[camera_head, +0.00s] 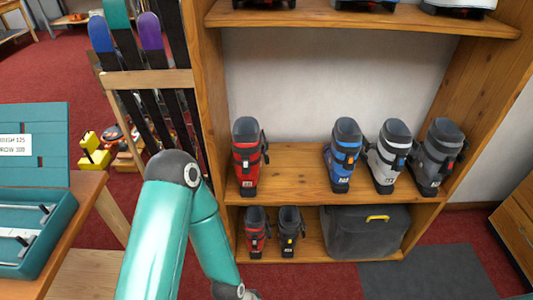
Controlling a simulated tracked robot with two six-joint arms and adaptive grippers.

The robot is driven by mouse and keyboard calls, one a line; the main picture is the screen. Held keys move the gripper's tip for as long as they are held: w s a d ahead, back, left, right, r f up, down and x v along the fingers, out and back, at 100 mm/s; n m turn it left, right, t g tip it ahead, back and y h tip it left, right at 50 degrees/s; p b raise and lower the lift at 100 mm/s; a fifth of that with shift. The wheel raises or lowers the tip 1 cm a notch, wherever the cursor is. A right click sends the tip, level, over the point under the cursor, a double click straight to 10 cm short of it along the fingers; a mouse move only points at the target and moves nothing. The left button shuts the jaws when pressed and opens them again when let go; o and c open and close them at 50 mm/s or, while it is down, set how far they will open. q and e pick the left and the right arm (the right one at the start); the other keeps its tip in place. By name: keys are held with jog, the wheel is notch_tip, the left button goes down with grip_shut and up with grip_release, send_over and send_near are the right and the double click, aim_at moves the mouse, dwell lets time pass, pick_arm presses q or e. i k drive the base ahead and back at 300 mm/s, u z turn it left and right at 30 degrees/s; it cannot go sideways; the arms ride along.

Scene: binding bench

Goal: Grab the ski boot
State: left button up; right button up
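Several ski boots stand upright on a wooden shelf unit (290,185). On the middle shelf are a red and black boot (247,160) at the left, then a blue boot (342,160), a white and grey boot (388,160) and a dark grey boot (436,160) towards the right. On the bottom shelf stand a smaller red boot (257,232) and a smaller black boot (290,232). A teal arm of mine bends down in front of the shelf's left side and leaves the picture at the bottom. Neither gripper shows.
A dark grey case (365,235) with a yellow handle fills the bottom shelf's right. A rack of skis (150,78) stands left of the shelf. A teal open box (35,235) sits on a wooden bench at left. A dark mat (430,275) lies on the red floor.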

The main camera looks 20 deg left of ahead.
aim_at(248, 146)
jog(key=z, duration=0.25)
jog(key=i, duration=0.9)
jog(key=u, duration=0.5)
